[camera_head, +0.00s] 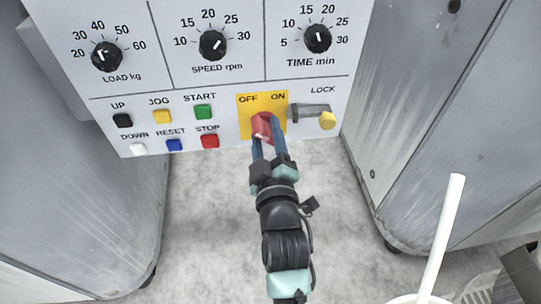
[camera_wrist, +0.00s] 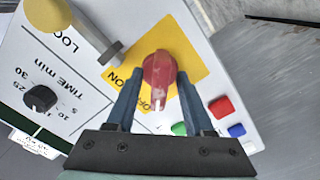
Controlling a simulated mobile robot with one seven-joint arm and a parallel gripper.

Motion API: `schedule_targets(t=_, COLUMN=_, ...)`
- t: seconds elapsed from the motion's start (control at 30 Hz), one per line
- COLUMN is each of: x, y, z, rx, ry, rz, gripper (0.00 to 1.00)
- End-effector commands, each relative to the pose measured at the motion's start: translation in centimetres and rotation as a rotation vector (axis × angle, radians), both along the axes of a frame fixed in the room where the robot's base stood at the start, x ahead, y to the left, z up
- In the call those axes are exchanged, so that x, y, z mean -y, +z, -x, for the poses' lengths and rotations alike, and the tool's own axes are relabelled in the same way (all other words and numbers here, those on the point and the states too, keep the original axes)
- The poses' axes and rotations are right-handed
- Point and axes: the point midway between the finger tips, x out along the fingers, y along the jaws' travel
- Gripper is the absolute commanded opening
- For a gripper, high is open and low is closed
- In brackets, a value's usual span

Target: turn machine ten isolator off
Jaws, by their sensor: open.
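The isolator is a red rotary knob (camera_head: 262,126) on a yellow plate (camera_head: 244,129) marked OFF at left and ON at right. It stands out large in the wrist view (camera_wrist: 159,75). My gripper (camera_head: 267,138) is open, with one blue finger on each side of the knob. In the wrist view the fingers (camera_wrist: 159,95) straddle the knob, with small gaps appearing beside it; contact is unclear. Part of the knob and plate is hidden by the fingers in the head view. No machine number is readable.
Right of the plate is a LOCK lever (camera_head: 308,110) with a yellow knob (camera_head: 327,121), its inner end close to the plate's edge. Left are several push buttons, including red STOP (camera_head: 210,141). Dials sit above. A white stick (camera_head: 440,235) rises at lower right.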

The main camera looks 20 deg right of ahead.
Motion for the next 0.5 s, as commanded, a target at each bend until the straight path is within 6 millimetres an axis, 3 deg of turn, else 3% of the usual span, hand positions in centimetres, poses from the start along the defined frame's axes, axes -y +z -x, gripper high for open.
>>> schedule_targets(t=0.5, x=-2.4, y=0.2, z=8.4, rx=-0.005, ry=0.001, rz=0.001, gripper=0.53)
